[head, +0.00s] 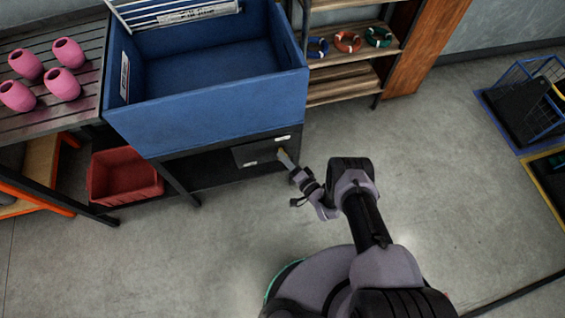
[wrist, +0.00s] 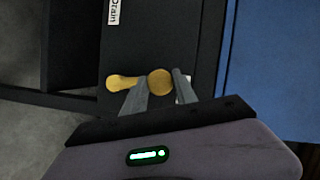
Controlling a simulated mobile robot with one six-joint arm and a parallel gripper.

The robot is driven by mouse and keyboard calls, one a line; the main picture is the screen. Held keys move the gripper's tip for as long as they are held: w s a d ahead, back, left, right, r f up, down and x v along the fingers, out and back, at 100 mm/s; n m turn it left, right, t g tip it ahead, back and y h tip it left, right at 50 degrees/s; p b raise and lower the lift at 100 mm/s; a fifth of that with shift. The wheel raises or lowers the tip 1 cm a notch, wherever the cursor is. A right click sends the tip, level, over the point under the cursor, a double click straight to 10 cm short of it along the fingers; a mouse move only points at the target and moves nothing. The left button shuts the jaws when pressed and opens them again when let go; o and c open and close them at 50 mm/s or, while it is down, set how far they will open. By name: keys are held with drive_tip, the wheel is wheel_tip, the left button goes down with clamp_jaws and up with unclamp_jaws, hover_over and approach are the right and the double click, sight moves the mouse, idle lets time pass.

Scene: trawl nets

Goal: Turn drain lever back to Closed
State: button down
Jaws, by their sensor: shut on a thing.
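A brass-coloured drain lever (wrist: 118,83) with a round knob-like end (wrist: 160,82) is mounted on a dark panel under the blue tub. In the wrist view its narrow part points left, away from the tub. In the head view only a small yellow bit (head: 282,151) of the lever shows at my gripper's tip. My gripper (wrist: 161,90) is shut on the lever, with a finger on each side of the round part. Another white label (wrist: 186,89) is mostly hidden behind the right finger.
The blue tub (head: 210,125) stands above the panel (head: 258,153). A red bin (head: 125,177) is on the lower shelf at left. Pink floats (head: 67,52) lie on a slatted bench. Shelves with coloured rings (head: 347,42) stand behind. Floor at right is clear up to the crates (head: 520,100).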

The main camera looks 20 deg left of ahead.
drive_tip(key=shift+w+d+m+y+b, duration=0.35)
drive_tip(key=shift+d+m+b, duration=0.15)
drive_tip(key=shift+m, duration=0.3)
drive_tip(key=c, duration=1)
unclamp_jaws()
drive_tip(key=shift+d, duration=0.1)
drive_tip(key=v, duration=1.7)
drive_tip(key=shift+d+p, duration=0.15)
drive_tip(key=shift+p, duration=0.3)
